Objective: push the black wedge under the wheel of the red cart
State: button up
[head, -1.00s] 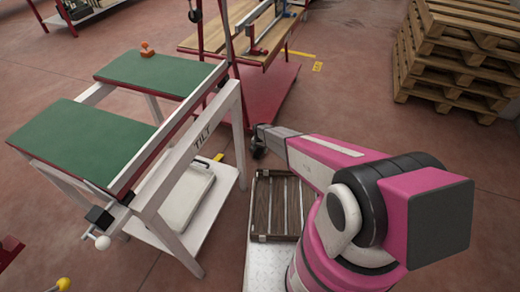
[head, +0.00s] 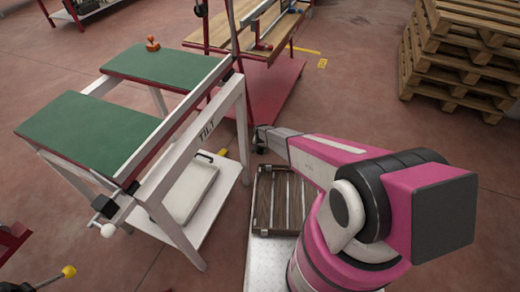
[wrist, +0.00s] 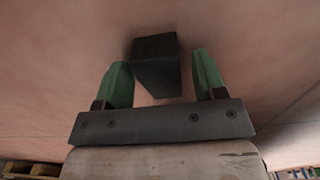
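The black wedge (wrist: 156,66) shows in the wrist view as a dark block on the reddish floor. My gripper (wrist: 163,72) has two green fingers, open, one on each side of the wedge's near part. A gap shows at the right finger; whether the left finger touches the wedge I cannot tell. The red cart (head: 277,88) stands at the top middle of the head view, with a red lower deck and a wooden top. I cannot make out its wheel clearly. My arm hides the wedge in the head view.
A white tilt table (head: 207,133) with green tops stands to the left, a pale tray (head: 190,192) on its lower shelf. Stacked wooden pallets (head: 460,60) stand at the upper right. A dark slatted rack (head: 283,205) lies close in front.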

jog(key=c, duration=0.7)
jog(key=shift+w+d+f, duration=0.1)
jog(key=shift+w+d, duration=0.15)
jog(key=shift+w, duration=0.6)
jog(key=shift+w+d, duration=0.2)
jog(key=shift+w, duration=0.65)
jog(key=shift+c, duration=0.2)
